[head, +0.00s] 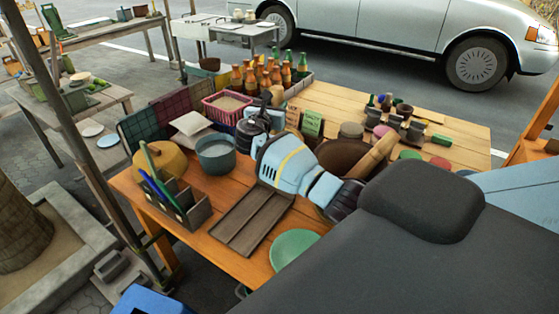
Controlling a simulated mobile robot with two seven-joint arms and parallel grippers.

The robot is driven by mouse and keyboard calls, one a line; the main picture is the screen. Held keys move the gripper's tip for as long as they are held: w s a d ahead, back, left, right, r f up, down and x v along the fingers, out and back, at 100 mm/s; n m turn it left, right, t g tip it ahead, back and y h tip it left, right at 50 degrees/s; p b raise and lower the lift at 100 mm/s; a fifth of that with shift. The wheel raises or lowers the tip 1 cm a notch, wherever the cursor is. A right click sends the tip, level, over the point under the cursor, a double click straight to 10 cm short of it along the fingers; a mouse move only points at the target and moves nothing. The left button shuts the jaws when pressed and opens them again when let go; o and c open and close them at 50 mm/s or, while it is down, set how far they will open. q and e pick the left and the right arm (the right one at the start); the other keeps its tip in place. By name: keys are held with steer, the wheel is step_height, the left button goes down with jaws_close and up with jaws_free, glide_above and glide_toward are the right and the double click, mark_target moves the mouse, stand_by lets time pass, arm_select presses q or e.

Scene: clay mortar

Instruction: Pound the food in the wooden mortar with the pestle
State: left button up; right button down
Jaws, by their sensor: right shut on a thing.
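A wide dark brown bowl (338,152), which looks like the mortar, stands on the wooden table, partly hidden by my right arm. A thick tan wooden rod (374,155), which looks like the pestle, slants beside or over its right side; I cannot tell if it touches the bowl. The food inside the bowl is not visible. My right gripper (262,117) is left of the bowl, over the table's middle, near a grey pot. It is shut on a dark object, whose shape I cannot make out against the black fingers. My left gripper is not in view.
A grey pot (215,153), a pink basket (228,106) and a crate of bottles (292,86) crowd the table's left and back. A brown tray (250,220) and green plate (293,246) lie in front. Small cups and jars stand at right.

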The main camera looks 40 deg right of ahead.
steer(key=shift+d+r, duration=0.1)
steer(key=shift+r, duration=4.05)
